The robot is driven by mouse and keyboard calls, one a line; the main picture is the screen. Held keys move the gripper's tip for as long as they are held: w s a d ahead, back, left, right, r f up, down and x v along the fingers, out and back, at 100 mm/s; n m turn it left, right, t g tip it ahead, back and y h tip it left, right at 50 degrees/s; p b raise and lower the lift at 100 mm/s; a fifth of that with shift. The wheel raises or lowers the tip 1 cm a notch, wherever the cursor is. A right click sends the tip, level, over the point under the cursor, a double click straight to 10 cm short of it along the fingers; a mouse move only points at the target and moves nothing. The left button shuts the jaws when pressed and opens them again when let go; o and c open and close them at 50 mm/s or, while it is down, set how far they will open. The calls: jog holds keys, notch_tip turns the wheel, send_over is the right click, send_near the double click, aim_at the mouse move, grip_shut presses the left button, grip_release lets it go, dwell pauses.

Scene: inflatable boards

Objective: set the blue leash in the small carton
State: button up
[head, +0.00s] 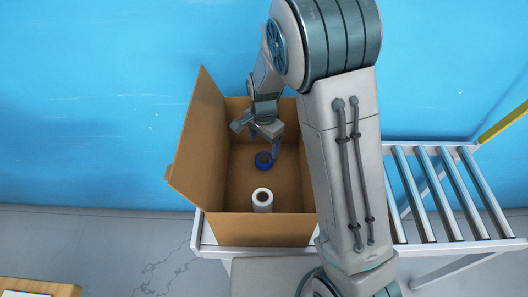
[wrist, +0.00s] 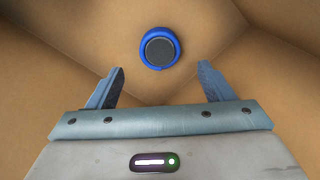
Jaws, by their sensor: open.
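The small carton (head: 199,150) is an open brown cardboard box on the white-framed stand, with one flap raised at its left. The blue leash (head: 263,161) is a blue ring with a dark centre. It lies inside the carton on the bottom, and in the wrist view the leash (wrist: 160,48) sits beyond my fingertips, centred between them. My gripper (head: 268,143) is inside the carton's opening, just above the leash. In the wrist view my gripper (wrist: 159,77) has its two fingers spread, with nothing between them and apart from the leash.
A white roll (head: 262,200) stands in the carton near its front wall. A roller conveyor (head: 440,190) runs to the right of the carton. A blue wall (head: 100,100) is behind. A wooden edge (head: 38,288) shows at lower left.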

aim_at(264, 158)
jog(key=shift+r, duration=2.2)
